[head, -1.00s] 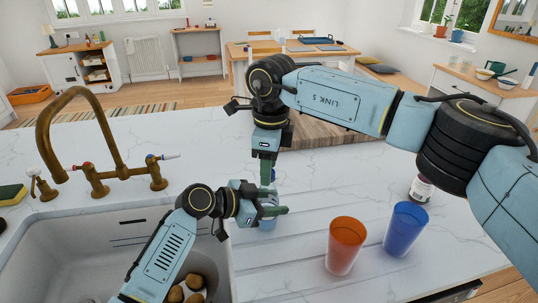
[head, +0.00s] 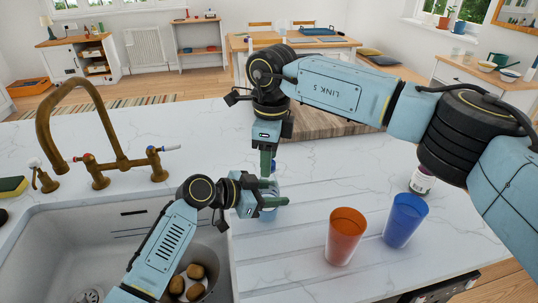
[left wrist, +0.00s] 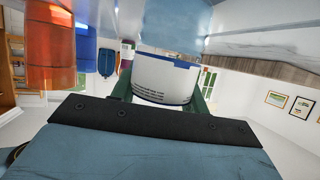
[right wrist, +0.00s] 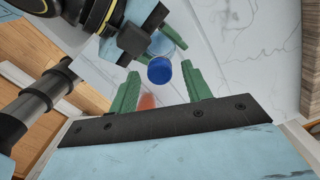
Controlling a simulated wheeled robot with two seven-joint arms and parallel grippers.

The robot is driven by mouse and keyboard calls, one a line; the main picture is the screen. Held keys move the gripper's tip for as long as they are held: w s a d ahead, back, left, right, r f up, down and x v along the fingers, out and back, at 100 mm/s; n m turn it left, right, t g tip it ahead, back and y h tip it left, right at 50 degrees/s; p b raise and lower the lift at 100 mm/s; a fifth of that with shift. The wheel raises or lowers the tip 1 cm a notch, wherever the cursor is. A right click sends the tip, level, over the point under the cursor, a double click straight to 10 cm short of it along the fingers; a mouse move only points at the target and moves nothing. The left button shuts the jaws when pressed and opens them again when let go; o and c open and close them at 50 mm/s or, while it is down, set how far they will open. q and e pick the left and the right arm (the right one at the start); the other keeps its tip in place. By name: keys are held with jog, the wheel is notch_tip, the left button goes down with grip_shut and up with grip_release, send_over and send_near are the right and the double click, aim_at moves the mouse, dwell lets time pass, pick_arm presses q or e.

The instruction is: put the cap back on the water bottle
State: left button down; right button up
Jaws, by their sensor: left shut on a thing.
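My left gripper (head: 272,193) is shut around the clear water bottle, whose white, blue-edged label (left wrist: 163,79) fills the space between its fingers in the left wrist view. The bottle (right wrist: 161,45) stands upright over the counter, largely hidden by the fingers in the head view. A round blue cap (right wrist: 160,70) appears at the top of the bottle in the right wrist view; I cannot tell whether it is seated. My right gripper (right wrist: 160,85) points down from above. Its green fingers are apart, with visible gaps on both sides of the cap.
An orange cup (head: 345,236) and a blue cup (head: 405,220) stand to the right on the marble counter (head: 310,190). A labelled jar (head: 421,180) is behind them. The sink (head: 70,245) with a brass tap (head: 110,165) lies left. A wooden board (head: 330,123) is behind the grippers.

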jog(key=r, duration=1.2)
jog(key=shift+s+d, duration=0.15)
jog(key=shift+d, duration=0.05)
pick_arm(q)
jog(key=c, duration=0.7)
grip_release()
jog(key=shift+o, duration=0.2)
jog(key=shift+a, duration=0.1)
jog(key=v, duration=1.3)
jog(key=shift+s, duration=0.15)
pick_arm(e)
jog(key=shift+f, duration=0.15)
